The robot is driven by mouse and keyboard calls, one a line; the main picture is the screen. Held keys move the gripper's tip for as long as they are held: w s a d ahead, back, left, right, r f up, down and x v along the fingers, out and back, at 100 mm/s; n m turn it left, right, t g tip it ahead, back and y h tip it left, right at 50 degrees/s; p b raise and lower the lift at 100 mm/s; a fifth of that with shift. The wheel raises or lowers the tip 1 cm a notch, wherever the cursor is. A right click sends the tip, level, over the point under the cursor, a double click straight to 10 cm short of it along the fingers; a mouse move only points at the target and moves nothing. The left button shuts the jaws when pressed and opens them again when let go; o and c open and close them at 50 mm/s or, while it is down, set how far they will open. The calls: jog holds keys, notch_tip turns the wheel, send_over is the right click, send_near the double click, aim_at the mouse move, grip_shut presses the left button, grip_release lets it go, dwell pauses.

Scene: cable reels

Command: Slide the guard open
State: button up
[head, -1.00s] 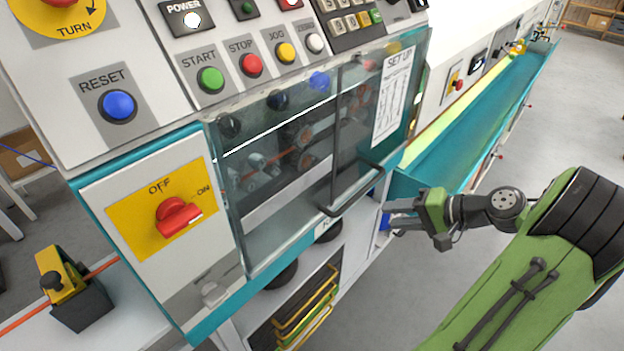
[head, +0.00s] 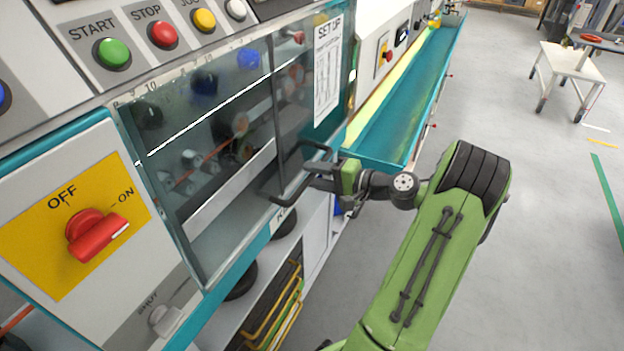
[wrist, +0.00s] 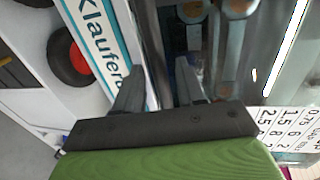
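The guard (head: 235,125) is a clear, tinted sliding panel on the front of the machine, with rollers and cable visible behind it. Its black bar handle (head: 292,186) stands out near the panel's right part. My gripper (head: 318,176) is at the handle, with its fingers pointing left toward it. In the wrist view, my gripper's two dark fingers (wrist: 158,88) are apart, and the dark handle bar (wrist: 148,45) runs between them. I see no clear grip on the bar; exact contact is hidden.
A red OFF/ON switch (head: 97,234) is on a yellow plate left of the guard. Buttons including green START (head: 112,53) sit above. A teal trough (head: 405,100) extends behind my gripper. Shelves with reels (head: 240,281) are below.

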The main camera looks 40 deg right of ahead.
jog(key=shift+w+a, duration=0.2)
jog(key=shift+w, duration=0.35)
grip_shut()
